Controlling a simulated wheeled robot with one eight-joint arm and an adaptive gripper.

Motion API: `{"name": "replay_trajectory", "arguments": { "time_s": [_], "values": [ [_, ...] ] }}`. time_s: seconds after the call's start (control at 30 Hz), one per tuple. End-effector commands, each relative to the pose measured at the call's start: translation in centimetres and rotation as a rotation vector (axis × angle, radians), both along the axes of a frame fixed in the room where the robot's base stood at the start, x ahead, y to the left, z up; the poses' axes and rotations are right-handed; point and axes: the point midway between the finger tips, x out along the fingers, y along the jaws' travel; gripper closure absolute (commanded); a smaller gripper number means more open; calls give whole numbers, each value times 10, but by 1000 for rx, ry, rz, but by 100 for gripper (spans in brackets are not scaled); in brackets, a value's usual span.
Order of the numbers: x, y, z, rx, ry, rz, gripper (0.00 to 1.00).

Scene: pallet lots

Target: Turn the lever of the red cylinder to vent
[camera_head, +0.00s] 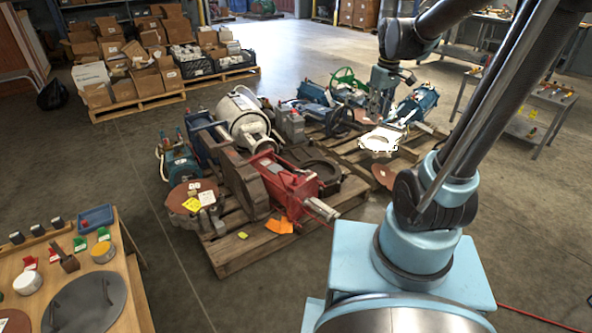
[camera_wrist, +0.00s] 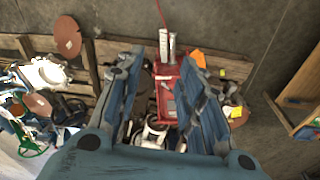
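The red cylinder (camera_head: 288,184) is a red block-like body on the front pallet, with a silver rod (camera_head: 321,209) at its right end. In the wrist view the red cylinder (camera_wrist: 167,98) shows between my fingers, with the silver rod at its top. I cannot make out a lever or its position. My gripper (camera_wrist: 160,58) is open with nothing between its fingers. In the head view my gripper (camera_head: 379,114) hangs above the rear pallet area, right of and apart from the red cylinder.
The front pallet (camera_head: 240,253) also bears a white motor (camera_head: 240,112), a brown casting (camera_head: 240,180) and orange paper (camera_head: 279,226). Blue machines and a pale ring plate (camera_head: 380,140) lie on the rear pallet. A wooden table (camera_head: 134,300) stands front left.

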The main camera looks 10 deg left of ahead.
Motion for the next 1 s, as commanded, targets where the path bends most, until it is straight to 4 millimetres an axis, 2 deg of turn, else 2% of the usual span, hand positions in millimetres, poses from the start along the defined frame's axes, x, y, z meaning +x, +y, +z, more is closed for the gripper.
{"name": "replay_trajectory", "arguments": {
  "time_s": [0.1,0.47,0.77,1.0],
  "values": [
    [27,20,-4,-6,8,74,65],
    [97,84,-33,-24,33,296,65],
    [146,146,-74,-38,52,482,65],
    [177,198,-119,-48,67,630,65]
  ]
}}
